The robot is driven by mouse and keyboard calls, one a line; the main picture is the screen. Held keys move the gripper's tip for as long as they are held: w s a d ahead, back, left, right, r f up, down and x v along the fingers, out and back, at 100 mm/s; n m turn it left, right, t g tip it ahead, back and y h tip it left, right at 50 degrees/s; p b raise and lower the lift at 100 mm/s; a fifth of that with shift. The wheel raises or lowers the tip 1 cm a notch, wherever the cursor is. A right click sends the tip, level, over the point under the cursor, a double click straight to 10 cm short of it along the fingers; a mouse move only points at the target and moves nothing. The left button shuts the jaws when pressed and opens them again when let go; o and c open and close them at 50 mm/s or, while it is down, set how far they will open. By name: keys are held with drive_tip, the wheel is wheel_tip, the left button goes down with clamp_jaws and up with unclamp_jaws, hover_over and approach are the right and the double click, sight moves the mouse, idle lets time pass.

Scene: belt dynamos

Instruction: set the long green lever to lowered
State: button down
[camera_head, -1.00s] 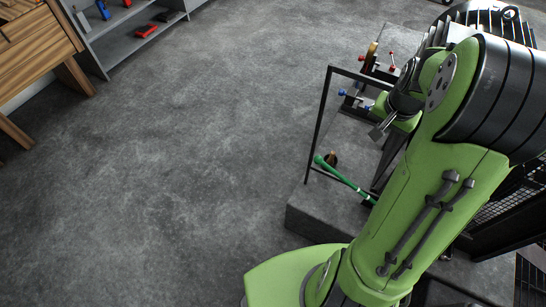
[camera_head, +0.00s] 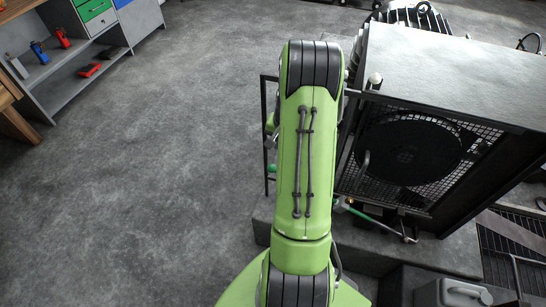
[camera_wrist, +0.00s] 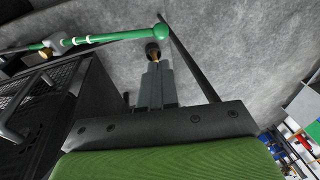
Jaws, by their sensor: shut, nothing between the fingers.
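The long green lever (camera_wrist: 120,37) crosses the upper left of the wrist view, with its rounded green end near the top middle and white bands farther left. In the head view my arm hides its middle; its green end (camera_head: 272,168) shows left of the arm and a thin green stretch (camera_head: 362,213) to the right. My gripper (camera_wrist: 153,68) is shut and empty, its fingertips pointing toward the lever's end from below in the wrist view. Contact with the lever is not visible. In the head view the gripper is hidden behind my arm.
A dark-framed machine with a mesh guard and round fan (camera_head: 408,150) stands right of my arm. A thin black frame (camera_head: 264,120) stands to the left. A dark-tipped brass knob (camera_wrist: 152,49) lies just beyond my fingertips. Shelves (camera_head: 75,70) stand far left; the floor between is clear.

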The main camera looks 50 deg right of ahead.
sight(273, 167)
drive_tip(key=w+f+b, duration=0.1)
drive_tip(key=f, duration=0.3)
drive_tip(key=f+b, duration=0.1)
drive_tip(key=f, duration=0.3)
drive_tip(key=w+f+b, duration=0.1)
drive_tip(key=f, duration=0.4)
drive_tip(key=shift+w+d+f, duration=0.1)
drive_tip(key=shift+w+d, duration=0.15)
drive_tip(key=shift+w, duration=0.1)
